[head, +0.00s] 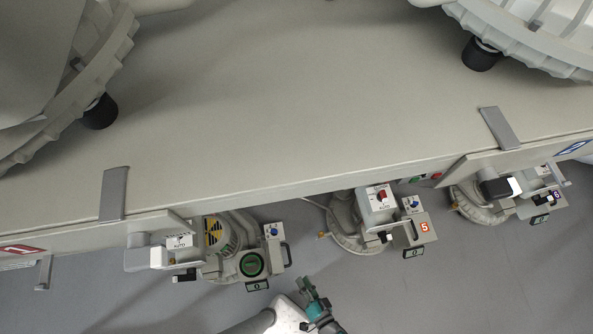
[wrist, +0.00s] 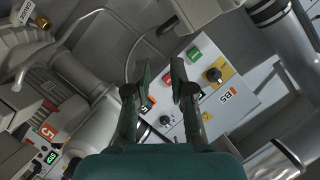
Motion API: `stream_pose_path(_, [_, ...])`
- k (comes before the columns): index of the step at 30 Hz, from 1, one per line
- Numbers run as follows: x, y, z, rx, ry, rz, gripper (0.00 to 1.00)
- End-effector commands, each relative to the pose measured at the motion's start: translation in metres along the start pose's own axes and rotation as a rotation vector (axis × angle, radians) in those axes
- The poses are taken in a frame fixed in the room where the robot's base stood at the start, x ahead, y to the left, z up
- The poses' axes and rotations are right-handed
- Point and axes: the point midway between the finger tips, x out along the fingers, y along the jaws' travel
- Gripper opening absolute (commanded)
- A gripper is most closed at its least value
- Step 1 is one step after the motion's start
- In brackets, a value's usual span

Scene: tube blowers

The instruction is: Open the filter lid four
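The leftmost blower unit (head: 225,250) in the head view has a round opening with a green ring (head: 252,264) at its front and a small display below it. A plate with a blue knob and a dark handle (head: 287,256) stands beside the ring. I cannot read a number four on this unit, nor tell whether that plate is its filter lid. My gripper (head: 306,286) is to the right of this unit, apart from it. In the wrist view my gripper (wrist: 160,68) has its two fingers apart with nothing held between them.
Blower five (head: 424,227), with an orange label, stands to the right, and blower six (head: 552,197) is farther right. A long beige ledge (head: 290,150) runs behind them. In the wrist view a B5 control panel (wrist: 222,95) lies beyond the fingers. Grey floor is clear at lower right.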

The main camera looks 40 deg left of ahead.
Motion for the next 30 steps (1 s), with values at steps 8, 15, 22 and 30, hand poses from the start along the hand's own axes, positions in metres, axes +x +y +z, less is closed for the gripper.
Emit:
stream_pose_path(8, [0.012, 0.000, 0.000, 0.000, -0.002, -0.005, 0.23])
stream_pose_path(15, [0.029, -0.001, 0.001, 0.001, -0.004, -0.002, 0.23])
stream_pose_path(22, [0.051, -0.001, 0.000, 0.000, -0.003, -0.003, 0.23])
stream_pose_path(30, [0.084, -0.001, 0.000, 0.000, -0.003, -0.001, 0.23])
